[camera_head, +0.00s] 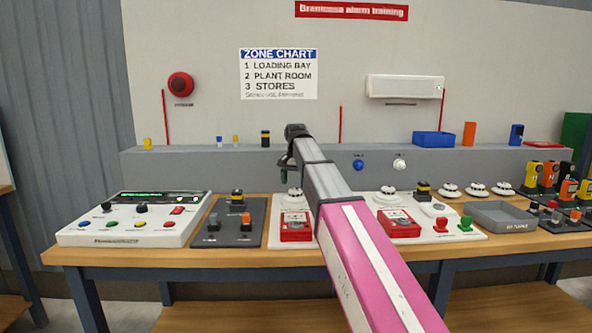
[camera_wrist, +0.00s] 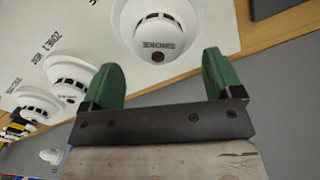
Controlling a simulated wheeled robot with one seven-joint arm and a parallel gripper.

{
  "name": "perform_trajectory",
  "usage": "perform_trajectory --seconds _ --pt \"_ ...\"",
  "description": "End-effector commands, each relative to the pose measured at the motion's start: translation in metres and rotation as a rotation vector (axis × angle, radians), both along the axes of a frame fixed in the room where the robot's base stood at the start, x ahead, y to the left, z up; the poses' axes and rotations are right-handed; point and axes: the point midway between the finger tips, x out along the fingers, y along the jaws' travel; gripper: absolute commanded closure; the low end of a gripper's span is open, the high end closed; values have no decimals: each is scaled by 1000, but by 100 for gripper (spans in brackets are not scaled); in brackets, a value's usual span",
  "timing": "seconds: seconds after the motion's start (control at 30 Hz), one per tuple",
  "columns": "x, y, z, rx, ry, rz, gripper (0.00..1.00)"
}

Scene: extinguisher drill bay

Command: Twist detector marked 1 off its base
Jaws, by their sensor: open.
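A white round smoke detector (camera_wrist: 162,28) marked SMOKE shows at the top of the wrist view, on a white panel. My gripper (camera_wrist: 160,68) is open and empty, its green fingers to either side below this detector in the picture, apart from it. I cannot read a number 1 on any detector. Another white detector (camera_wrist: 75,78) lies to the left, with one more (camera_wrist: 38,103) beyond it. In the head view a white detector (camera_head: 294,194) stands on the left white panel, just below my gripper (camera_head: 288,170), and another (camera_head: 388,194) stands right of my arm.
The bench holds an alarm panel (camera_head: 135,218) at left, red call-point boxes (camera_head: 296,228) and (camera_head: 399,223), and a grey tray (camera_head: 503,214) at right. A grey ledge (camera_head: 190,172) runs behind, carrying a blue bin (camera_head: 433,139). My arm hides the middle of the bench.

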Motion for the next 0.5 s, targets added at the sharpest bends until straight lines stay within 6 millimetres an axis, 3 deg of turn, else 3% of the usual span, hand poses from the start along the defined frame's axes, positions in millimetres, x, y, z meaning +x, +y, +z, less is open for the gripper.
perform_trajectory --seconds 0.2,0.5 --pt "-1 0 -27 0 0 0 15" --pt "0 0 -37 1 -1 0 15"
